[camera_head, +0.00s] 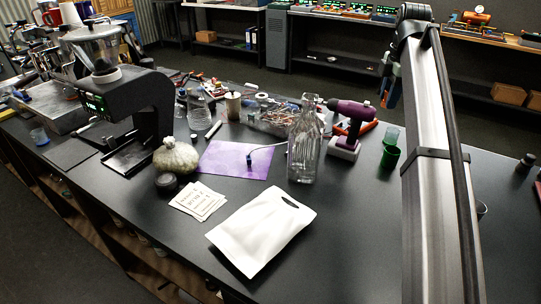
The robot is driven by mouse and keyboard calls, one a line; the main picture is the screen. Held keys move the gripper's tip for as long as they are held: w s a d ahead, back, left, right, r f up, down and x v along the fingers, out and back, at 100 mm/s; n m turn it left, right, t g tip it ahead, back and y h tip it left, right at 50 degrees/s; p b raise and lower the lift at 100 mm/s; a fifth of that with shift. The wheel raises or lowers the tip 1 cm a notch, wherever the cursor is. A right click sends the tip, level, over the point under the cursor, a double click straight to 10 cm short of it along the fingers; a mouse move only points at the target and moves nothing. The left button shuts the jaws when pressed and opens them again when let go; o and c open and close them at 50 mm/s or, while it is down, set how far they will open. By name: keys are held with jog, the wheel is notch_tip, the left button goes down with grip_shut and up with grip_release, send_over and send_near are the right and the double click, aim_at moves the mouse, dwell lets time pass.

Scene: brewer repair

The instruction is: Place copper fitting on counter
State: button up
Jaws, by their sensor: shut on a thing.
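My large arm link runs up the right side of the view. A small dark and blue end part (389,88) hangs left of its upper end, seen against the far floor, beyond the counter's back edge. It may be my gripper, but its fingers are too small and too covered to make out. The copper fitting cannot be made out anywhere. The dark counter (335,240) fills the middle and lower view.
A white bag (262,230), printed cards (199,201), a purple mat (235,160), a glass bottle (304,150), a purple drill (346,130) and green cups (390,157) stand or lie on the counter. The brewer (125,95) is at left. Bare counter lies right of the bag.

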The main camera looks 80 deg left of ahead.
jog(key=s+a+n, duration=0.3)
jog(key=s, duration=0.7)
send_near(338, 167)
jog(key=f, duration=0.6)
jog(key=shift+w+a+f, duration=0.1)
jog(key=shift+a, duration=0.15)
jog(key=shift+f, duration=0.15)
jog(key=o, duration=1.1)
jog(key=shift+c, duration=0.2)
jog(key=shift+r, duration=0.2)
notch_tip(338, 167, up, 12)
jog(key=d, duration=0.1)
jog(key=shift+d, duration=0.1)
